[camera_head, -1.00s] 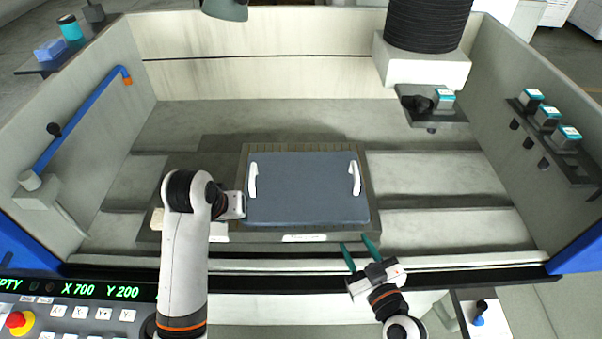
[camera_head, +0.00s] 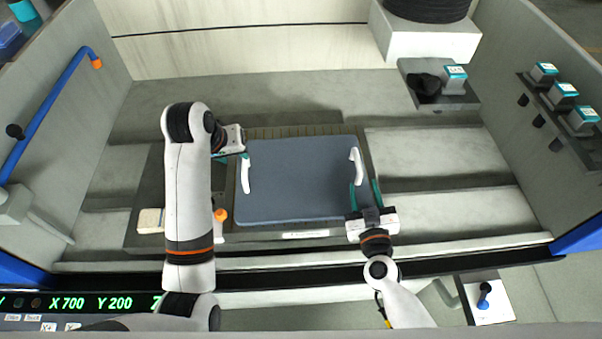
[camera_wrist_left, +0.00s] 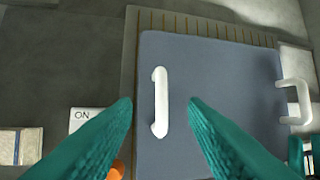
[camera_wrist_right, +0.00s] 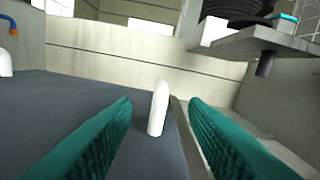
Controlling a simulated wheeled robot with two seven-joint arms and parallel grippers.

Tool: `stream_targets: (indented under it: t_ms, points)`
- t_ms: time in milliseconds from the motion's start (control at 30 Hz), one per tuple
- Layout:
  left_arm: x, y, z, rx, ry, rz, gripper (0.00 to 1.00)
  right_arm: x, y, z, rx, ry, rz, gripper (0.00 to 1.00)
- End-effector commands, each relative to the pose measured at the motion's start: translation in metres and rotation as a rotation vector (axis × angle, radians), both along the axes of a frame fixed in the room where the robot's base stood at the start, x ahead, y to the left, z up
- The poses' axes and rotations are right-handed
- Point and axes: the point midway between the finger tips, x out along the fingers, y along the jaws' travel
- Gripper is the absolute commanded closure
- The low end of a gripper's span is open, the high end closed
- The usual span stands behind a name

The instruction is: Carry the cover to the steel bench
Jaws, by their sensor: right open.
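The cover (camera_head: 300,185) is a flat blue-grey panel with two white handles, lying on a slatted plate (camera_head: 300,131) in the machine tank. My left gripper (camera_head: 243,155) is at the cover's left edge. In the left wrist view its fingers are apart, with the left handle (camera_wrist_left: 160,102) between them in the picture and nothing gripped. My right gripper (camera_head: 364,184) is open at the cover's front right. The right handle (camera_wrist_right: 158,108) appears between and beyond its fingers in the right wrist view. No steel bench can be made out.
Tank walls enclose the cover at the back and sides. A shelf with a teal-topped block (camera_head: 455,78) juts out at back right. Several similar blocks sit on the right wall's rack (camera_head: 558,100). A blue pipe (camera_head: 50,105) runs along the left wall.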

Motion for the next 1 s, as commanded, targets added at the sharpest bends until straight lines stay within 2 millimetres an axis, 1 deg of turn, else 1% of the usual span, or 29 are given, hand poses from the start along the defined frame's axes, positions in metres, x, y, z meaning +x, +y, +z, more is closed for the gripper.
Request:
stream_targets:
  t_ms: [33, 200, 300, 433, 600, 900, 933, 1000]
  points:
    - [0.003, -0.002, -0.010, 0.000, 0.005, -0.001, 0.60, 0.011, 0.001, 0.001, -0.001, -0.003, 0.000, 0.60]
    - [0.016, -0.007, -0.041, 0.000, 0.007, -0.001, 0.60, 0.045, 0.003, 0.001, -0.001, -0.002, 0.000, 0.60]
    - [0.023, -0.010, -0.056, 0.001, 0.005, -0.001, 0.60, 0.062, 0.004, 0.001, -0.002, -0.002, 0.001, 0.60]
    - [0.030, -0.012, -0.071, 0.001, 0.003, 0.000, 0.60, 0.078, 0.005, 0.000, -0.002, -0.001, 0.001, 0.60]
    - [0.034, -0.014, -0.081, 0.000, 0.002, -0.001, 0.60, 0.088, 0.006, -0.001, 0.000, 0.001, 0.001, 0.60]
    - [0.035, -0.014, -0.082, 0.000, 0.001, -0.001, 0.60, 0.090, 0.006, 0.000, 0.000, 0.000, 0.001, 0.60]
    - [0.035, -0.014, -0.082, 0.000, 0.001, -0.001, 0.62, 0.090, 0.006, 0.000, 0.000, 0.000, 0.001, 0.61]
    - [0.035, -0.014, -0.082, 0.000, 0.001, -0.001, 0.73, 0.090, 0.006, 0.000, 0.000, 0.000, 0.001, 0.73]
